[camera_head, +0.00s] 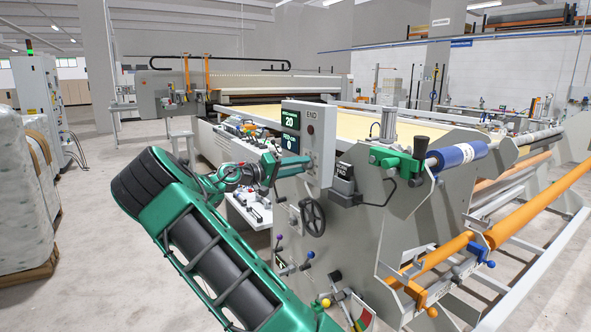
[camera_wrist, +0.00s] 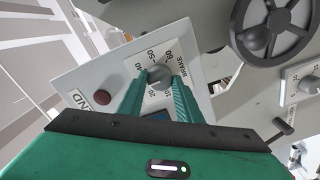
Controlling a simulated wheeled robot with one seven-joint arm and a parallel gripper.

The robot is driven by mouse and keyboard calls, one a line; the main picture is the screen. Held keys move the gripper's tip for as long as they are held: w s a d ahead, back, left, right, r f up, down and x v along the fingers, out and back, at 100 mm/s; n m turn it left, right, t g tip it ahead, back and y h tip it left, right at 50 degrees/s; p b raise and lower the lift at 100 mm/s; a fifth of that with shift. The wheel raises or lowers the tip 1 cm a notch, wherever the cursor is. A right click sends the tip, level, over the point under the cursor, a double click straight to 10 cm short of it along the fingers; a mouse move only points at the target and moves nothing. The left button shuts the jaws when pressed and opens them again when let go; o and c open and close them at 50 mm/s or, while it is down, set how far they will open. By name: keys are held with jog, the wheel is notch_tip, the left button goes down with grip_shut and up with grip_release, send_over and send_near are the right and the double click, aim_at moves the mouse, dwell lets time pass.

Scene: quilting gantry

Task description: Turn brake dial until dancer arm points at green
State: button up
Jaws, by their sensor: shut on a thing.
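The brake dial (camera_wrist: 159,75) is a grey round knob on a white scale plate marked BRAKE, with numbers around it. My gripper (camera_wrist: 158,82) is shut on it, one green finger on each side. In the head view my gripper (camera_head: 283,166) reaches the side of the grey control panel (camera_head: 323,130); the dial is hidden there. A coloured sector with red and green (camera_head: 365,317) shows at the bottom of the head view, beside dark levers (camera_head: 338,283). Which part is the dancer arm, and where it points, I cannot tell.
The panel has displays (camera_head: 290,122) reading 20 and 0. A black handwheel (camera_head: 312,217) is below the panel; it also shows in the wrist view (camera_wrist: 296,32). A dark red button (camera_wrist: 102,97) sits beside the dial. A blue roll (camera_head: 458,156) and orange bars are at right.

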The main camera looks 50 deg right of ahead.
jog(key=shift+f, duration=0.15)
jog(key=shift+w+f+m, duration=0.1)
jog(key=shift+f+m, duration=0.05)
jog(key=shift+m, duration=3.15)
jog(key=o, duration=1)
jog(key=shift+w+f, duration=0.1)
jog(key=shift+o, duration=0.2)
jog(key=shift+r, duration=0.2)
jog(key=shift+a, duration=0.15)
jog(key=v, duration=1)
jog(key=shift+a, duration=0.3)
jog(key=shift+f, duration=0.1)
